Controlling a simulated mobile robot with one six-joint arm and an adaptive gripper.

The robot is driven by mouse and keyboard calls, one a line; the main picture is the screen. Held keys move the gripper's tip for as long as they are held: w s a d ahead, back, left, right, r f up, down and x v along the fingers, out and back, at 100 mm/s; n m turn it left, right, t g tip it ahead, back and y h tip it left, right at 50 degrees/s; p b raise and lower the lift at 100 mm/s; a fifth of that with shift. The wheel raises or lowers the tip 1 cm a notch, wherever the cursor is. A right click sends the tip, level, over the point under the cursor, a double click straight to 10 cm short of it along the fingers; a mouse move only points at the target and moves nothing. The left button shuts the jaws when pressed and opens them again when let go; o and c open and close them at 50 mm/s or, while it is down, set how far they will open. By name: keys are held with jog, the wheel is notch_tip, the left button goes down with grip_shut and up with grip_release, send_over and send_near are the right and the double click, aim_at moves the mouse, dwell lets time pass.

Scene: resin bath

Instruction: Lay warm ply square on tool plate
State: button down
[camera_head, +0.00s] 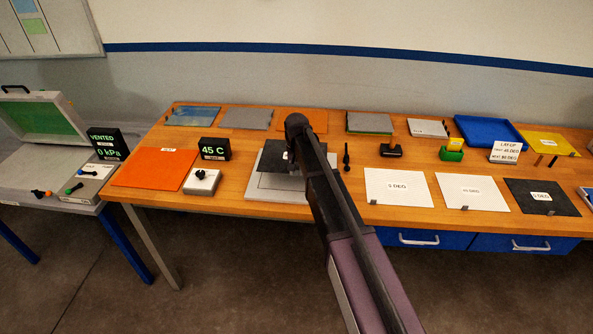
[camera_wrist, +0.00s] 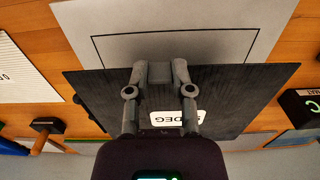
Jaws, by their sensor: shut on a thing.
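The ply square (camera_wrist: 235,85) is a dark sheet with a white label reading "DEG", its first part hidden by my finger. My gripper (camera_wrist: 160,72) is shut on the ply square near its edge. The tool plate (camera_wrist: 75,15) is a light grey slab with a thin black square outline. The ply is over part of the outline and turned relative to it; whether it touches the plate I cannot tell. In the head view the ply (camera_head: 272,154) shows above the plate (camera_head: 257,191), partly behind my arm.
An orange mat (camera_head: 155,168) lies left of the plate, near a "45 C" display (camera_head: 214,149) and a knob box (camera_head: 202,181). White sheets (camera_head: 398,188) and another dark sheet (camera_head: 541,197) lie to the right. A roller-like tool (camera_head: 391,150) and a green dispenser (camera_head: 452,154) stand behind them.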

aim_at(296, 193)
jog(key=shift+f+b, duration=1.75)
jog(key=shift+f, duration=0.25)
jog(key=shift+f+b, duration=2.5)
jog(key=shift+c, duration=2.1)
grip_release()
jog(key=shift+r, duration=0.15)
jog(key=shift+r+p, duration=3.4)
jog(key=shift+p, duration=0.2)
jog(key=s+d, duration=2.2)
jog(key=s, duration=0.4)
jog(key=shift+d, duration=0.35)
